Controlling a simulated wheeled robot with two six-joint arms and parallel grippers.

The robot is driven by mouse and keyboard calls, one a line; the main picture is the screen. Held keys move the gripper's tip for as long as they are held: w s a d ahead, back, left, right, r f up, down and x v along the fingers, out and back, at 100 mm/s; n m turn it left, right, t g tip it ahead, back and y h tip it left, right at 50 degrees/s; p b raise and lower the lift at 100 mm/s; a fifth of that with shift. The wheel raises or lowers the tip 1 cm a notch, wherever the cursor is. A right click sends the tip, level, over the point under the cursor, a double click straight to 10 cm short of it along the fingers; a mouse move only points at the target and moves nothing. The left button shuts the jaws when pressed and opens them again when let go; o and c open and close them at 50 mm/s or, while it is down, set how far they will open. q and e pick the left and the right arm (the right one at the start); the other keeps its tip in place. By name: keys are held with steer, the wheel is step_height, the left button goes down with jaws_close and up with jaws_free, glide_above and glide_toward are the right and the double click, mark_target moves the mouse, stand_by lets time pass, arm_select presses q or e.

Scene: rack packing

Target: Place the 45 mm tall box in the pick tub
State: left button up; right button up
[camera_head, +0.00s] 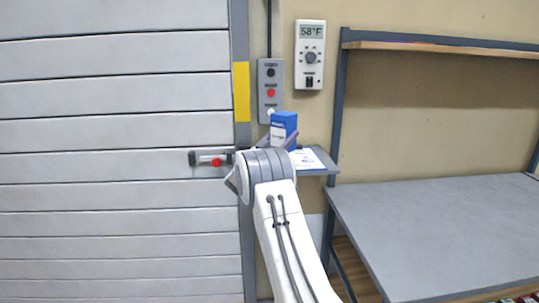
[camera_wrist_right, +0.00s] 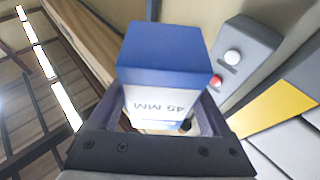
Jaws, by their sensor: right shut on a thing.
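The 45 mm box (camera_head: 284,129) is blue and white and stands out above my right gripper (camera_head: 281,142) in the head view. In the right wrist view the box (camera_wrist_right: 160,100) has a blue end and a white face with "45 MM" printed upside down. My right gripper (camera_wrist_right: 162,118) is shut on it, with one finger on each side. Part of the box is hidden behind the gripper's dark base. The pick tub is not seen in either view. My left gripper is not in view.
A small shelf (camera_head: 322,171) with a paper (camera_head: 306,160) is on the wall behind my right gripper. A control box (camera_head: 270,88) and thermostat (camera_head: 310,55) hang above. A slatted door (camera_head: 110,130) fills the left. A grey bench (camera_head: 440,225) stands right, its visible top clear.

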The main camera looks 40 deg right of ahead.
steer(key=w+a+f, duration=0.1)
steer(key=f, duration=0.1)
steer(key=w+a+f, duration=0.1)
steer(key=f, duration=0.1)
steer(key=w+a+f+p, duration=0.1)
steer(key=f, duration=0.1)
steer(key=shift+w+a+f, duration=0.1)
steer(key=shift+w+f, duration=0.15)
steer(key=shift+f, duration=0.1)
steer(key=shift+f+b, duration=0.4)
steer(key=shift+b, duration=0.05)
steer(key=o, duration=1.2)
steer(key=shift+c, duration=0.2)
